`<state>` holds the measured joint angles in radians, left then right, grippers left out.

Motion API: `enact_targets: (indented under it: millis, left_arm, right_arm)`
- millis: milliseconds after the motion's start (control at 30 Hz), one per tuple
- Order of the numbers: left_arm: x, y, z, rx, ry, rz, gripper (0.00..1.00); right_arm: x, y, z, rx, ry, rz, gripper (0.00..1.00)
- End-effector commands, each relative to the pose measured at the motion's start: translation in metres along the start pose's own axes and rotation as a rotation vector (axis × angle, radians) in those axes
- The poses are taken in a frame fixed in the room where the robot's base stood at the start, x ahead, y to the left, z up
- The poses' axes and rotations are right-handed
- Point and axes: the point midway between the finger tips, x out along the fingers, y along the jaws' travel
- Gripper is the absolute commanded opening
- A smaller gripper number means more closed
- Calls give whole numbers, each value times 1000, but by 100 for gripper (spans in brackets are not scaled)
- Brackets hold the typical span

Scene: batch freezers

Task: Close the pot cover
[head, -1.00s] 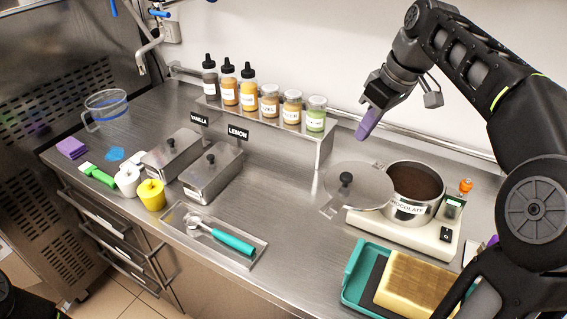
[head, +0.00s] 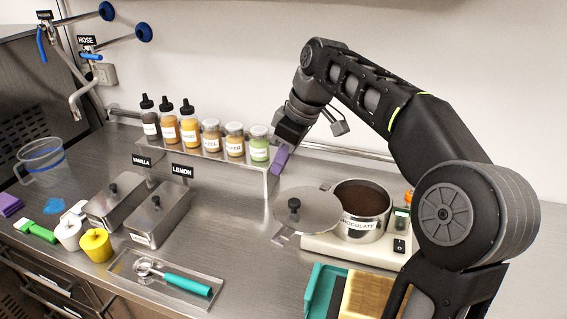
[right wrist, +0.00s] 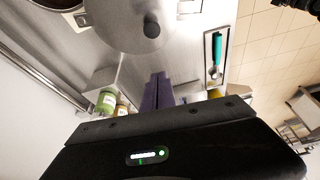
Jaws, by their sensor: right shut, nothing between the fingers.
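The chocolate pot (head: 372,230) stands open on a white heating base, with dark brown contents showing. Its round metal cover (head: 322,212) with a black knob (head: 294,204) sits out to the pot's left, next to its rim, not over the opening. My right gripper (head: 280,158) has purple fingertips, is shut and empty, and hangs above and behind the cover, near the right end of the bottle shelf. In the right wrist view its fingers (right wrist: 157,92) are together, with the cover (right wrist: 118,20) beyond them and part of the pot rim (right wrist: 48,22) at upper left. My left gripper is out of view.
A shelf (head: 225,155) with bottles and jars stands left of the gripper. Two lidded metal tubs (head: 160,212), a scoop tray (head: 200,295) and yellow and white cups lie farther left. Open counter lies left of the cover.

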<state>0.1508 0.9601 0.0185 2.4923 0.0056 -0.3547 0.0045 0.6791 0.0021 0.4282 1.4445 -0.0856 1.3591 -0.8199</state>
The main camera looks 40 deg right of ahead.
Motion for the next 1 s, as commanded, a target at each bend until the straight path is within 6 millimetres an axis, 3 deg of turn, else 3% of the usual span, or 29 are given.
enact_targets:
  millis: [367, 600, 1000]
  left_arm:
    - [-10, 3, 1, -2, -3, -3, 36]
    - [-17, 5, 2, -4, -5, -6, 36]
    - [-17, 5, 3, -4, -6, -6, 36]
  right_arm:
    - [74, -1, 0, 0, -3, -5, 0]
    - [63, 0, 34, 4, -1, 1, 0]
    - [64, 0, 40, 1, 0, 0, 0]
